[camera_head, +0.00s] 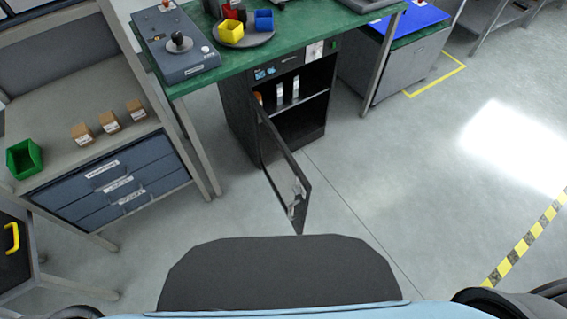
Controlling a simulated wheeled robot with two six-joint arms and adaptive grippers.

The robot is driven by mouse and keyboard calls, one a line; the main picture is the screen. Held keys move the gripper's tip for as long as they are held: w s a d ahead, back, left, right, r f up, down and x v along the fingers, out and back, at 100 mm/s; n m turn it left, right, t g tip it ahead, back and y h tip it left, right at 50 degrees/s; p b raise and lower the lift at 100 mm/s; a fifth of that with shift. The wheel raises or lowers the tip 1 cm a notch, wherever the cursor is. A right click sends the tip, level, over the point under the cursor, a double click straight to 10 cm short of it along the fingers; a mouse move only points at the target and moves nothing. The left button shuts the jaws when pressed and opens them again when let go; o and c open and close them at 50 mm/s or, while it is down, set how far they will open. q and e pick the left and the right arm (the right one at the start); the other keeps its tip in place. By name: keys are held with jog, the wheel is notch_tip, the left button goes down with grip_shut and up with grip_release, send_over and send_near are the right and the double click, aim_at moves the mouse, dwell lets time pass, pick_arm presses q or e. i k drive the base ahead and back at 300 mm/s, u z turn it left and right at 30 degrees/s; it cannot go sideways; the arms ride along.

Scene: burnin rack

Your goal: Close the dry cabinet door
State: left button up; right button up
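The dry cabinet (311,130) is a dark box under the green-topped workbench, in the upper middle of the head view. Its door (283,175) is hinged on the left side and stands wide open, swung out toward me. A light patch, perhaps a handle or label, shows near the door's free edge. Inside, a shelf (303,103) carries a few small white items, and an orange item shows by the hinge side. Neither of my grippers is in view.
The green workbench (290,40) stands above the cabinet, with a control box (178,48) and a yellow bin (230,31) on it. A drawer unit (115,185) stands at left. A grey cabinet (402,75) is at right. The floor before the door is clear.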

aim_at(300, 204)
jog(key=i, duration=0.3)
jog(key=z, duration=2)
jog(key=k, duration=1.4)
jog(key=u, duration=1.85)
jog(key=i, duration=0.5)
